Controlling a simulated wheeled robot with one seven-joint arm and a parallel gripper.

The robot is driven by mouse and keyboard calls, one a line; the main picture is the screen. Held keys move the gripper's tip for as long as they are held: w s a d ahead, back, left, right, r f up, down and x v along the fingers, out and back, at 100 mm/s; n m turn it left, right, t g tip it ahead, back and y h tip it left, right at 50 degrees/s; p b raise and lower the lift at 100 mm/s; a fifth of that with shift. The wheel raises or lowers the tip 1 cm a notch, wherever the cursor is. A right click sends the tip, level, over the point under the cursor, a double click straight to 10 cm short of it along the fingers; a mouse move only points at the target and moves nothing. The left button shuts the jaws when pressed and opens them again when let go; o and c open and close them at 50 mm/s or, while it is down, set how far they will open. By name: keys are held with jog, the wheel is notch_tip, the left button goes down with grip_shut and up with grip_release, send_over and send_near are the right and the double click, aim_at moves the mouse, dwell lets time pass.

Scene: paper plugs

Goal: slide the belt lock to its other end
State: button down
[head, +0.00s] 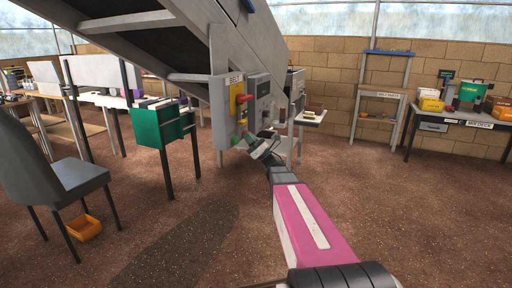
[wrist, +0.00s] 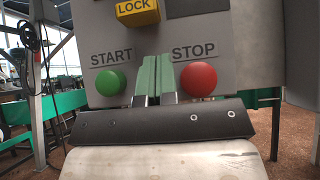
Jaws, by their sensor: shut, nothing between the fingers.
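The belt lock (wrist: 137,12) is a yellow block marked LOCK, cut off by the top edge of the wrist view. It sits on the grey panel above a green START button (wrist: 111,82) and a red STOP button (wrist: 198,78). My gripper (wrist: 158,62) has its two green fingers together, with nothing between them. The fingertips point up at the panel between the two buttons, below the lock. In the head view, the panel (head: 229,118) labelled BELT hangs under the conveyor, and my gripper (head: 254,146) is at its lower part. The slot ends are not clear.
The sloping conveyor (head: 150,47) runs above the panel. A green box on legs (head: 155,128) stands to its left, with a grey chair (head: 75,175) further left. A small table (head: 311,117) stands behind on the right. The floor at right is open.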

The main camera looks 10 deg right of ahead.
jog(key=shift+d+r, duration=0.1)
jog(key=shift+r, duration=1.75)
jog(key=shift+r, duration=0.1)
notch_tip(320, 180, up, 3)
jog(key=shift+f, duration=0.1)
